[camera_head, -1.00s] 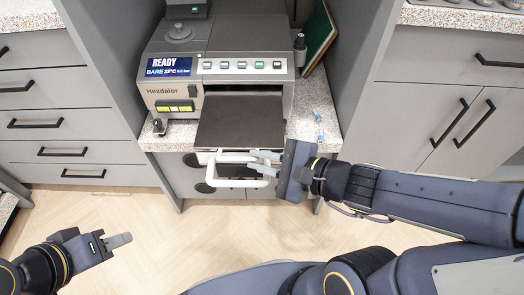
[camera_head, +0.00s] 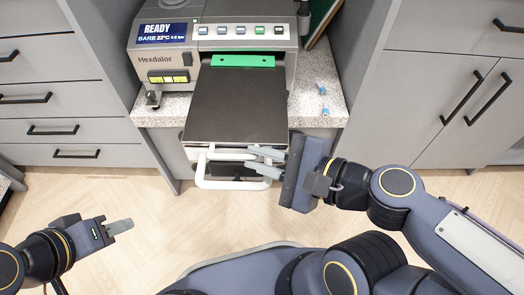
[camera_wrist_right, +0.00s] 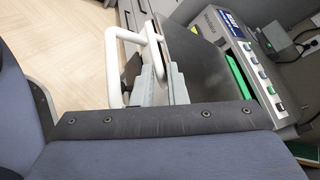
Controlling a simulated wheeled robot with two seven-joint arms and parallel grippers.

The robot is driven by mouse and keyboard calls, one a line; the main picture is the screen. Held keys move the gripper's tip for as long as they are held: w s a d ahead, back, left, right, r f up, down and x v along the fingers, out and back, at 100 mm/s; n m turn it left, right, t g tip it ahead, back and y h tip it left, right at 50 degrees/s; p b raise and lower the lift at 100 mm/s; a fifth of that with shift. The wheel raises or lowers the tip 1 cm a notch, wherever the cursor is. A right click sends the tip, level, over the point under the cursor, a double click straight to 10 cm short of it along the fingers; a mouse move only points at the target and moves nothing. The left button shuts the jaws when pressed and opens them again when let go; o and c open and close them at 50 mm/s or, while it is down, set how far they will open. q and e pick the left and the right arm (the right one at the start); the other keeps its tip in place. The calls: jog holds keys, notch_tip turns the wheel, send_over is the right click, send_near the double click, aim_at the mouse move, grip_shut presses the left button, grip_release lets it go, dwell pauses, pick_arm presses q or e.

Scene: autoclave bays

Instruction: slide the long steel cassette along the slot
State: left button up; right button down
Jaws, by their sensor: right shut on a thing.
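The long steel cassette (camera_head: 235,105) is a dark flat plate projecting from the front of the Hexdalor autoclave (camera_head: 212,32), over the counter. A green strip (camera_head: 243,61) lies across its far end. Its white loop handle (camera_head: 200,178) is at the near end. My right gripper (camera_head: 262,162) is shut on the handle, entering from the right. The wrist view shows the handle (camera_wrist_right: 111,70) beside the grey fingers (camera_wrist_right: 160,84), with the cassette (camera_wrist_right: 195,60) beyond. My left gripper (camera_head: 118,227) is at lower left, away from everything; its finger gap is not visible.
The speckled counter (camera_head: 318,85) holds small blue-tipped items (camera_head: 323,100) right of the cassette. Grey side panels and drawers (camera_head: 50,110) flank the bay on the left, cupboard doors (camera_head: 450,110) on the right. The floor in front is clear.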

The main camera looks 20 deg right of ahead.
jog(key=shift+s+a+b, duration=0.2)
jog(key=shift+s, duration=0.4)
jog(key=shift+s+a+b, duration=0.15)
jog(key=shift+s, duration=0.45)
jog(key=shift+s+a+f, duration=0.15)
jog(key=shift+s+a, duration=0.05)
jog(key=shift+s, duration=0.45)
jog(key=c, duration=1.4)
grip_release()
jog(key=shift+s, duration=0.1)
jog(key=shift+o, duration=0.2)
jog(key=shift+d, duration=0.1)
